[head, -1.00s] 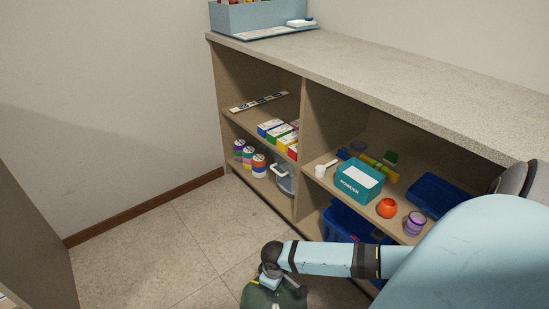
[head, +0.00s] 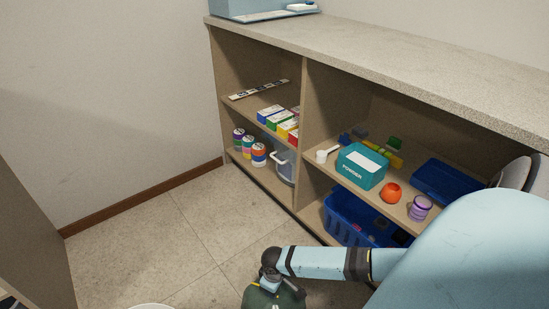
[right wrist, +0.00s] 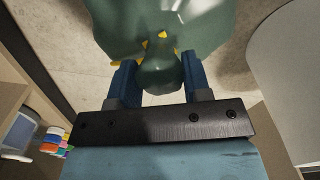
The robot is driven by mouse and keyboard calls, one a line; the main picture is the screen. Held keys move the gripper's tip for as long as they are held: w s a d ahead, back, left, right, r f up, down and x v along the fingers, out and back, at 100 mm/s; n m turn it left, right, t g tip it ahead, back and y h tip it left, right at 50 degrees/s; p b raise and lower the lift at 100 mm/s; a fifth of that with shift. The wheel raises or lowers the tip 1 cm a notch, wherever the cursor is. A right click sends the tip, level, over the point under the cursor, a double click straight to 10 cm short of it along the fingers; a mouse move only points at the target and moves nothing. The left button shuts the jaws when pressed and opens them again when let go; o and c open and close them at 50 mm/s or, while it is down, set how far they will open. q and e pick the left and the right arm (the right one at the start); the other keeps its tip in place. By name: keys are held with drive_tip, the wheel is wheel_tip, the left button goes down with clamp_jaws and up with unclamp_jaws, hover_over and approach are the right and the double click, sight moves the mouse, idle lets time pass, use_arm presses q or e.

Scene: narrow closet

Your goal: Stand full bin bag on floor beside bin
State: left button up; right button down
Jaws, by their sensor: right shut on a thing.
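The full bin bag is dark green (head: 274,297) with a yellow tie, at the bottom edge of the head view. Its lower part is cut off there. In the right wrist view the bag (right wrist: 165,28) fills the top middle. My right gripper (head: 270,277) is shut on the bag's gathered neck. Its two blue fingers (right wrist: 160,75) sit either side of the neck in the wrist view. A pale rim, likely the bin (head: 150,306), just shows left of the bag at the bottom edge. A large pale rounded shape (right wrist: 290,80), perhaps the bin, is at the right of the wrist view. My left gripper is out of view.
A shelf unit (head: 305,150) runs along the right, holding paint pots, small boxes, a teal powder box (head: 362,166) and a blue basket (head: 355,215). Tiled floor (head: 170,240) is clear between the shelf and the left wall. A brown panel (head: 30,235) stands at far left.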

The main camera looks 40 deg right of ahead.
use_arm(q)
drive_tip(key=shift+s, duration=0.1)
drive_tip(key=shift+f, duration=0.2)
use_arm(e)
drive_tip(key=c, duration=0.6)
unclamp_jaws()
drive_tip(key=shift+f, duration=0.1)
drive_tip(key=shift+o, duration=0.2)
drive_tip(key=shift+r, duration=0.3)
wheel_tip(320, 180, up, 5)
drive_tip(key=p, duration=0.3)
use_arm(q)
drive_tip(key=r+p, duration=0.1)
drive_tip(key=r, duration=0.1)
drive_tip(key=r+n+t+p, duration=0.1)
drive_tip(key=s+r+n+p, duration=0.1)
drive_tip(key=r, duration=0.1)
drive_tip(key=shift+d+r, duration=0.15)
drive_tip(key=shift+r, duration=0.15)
use_arm(e)
wheel_tip(320, 180, up, 7)
drive_tip(key=shift+f, duration=0.2)
drive_tip(key=shift+s, duration=0.1)
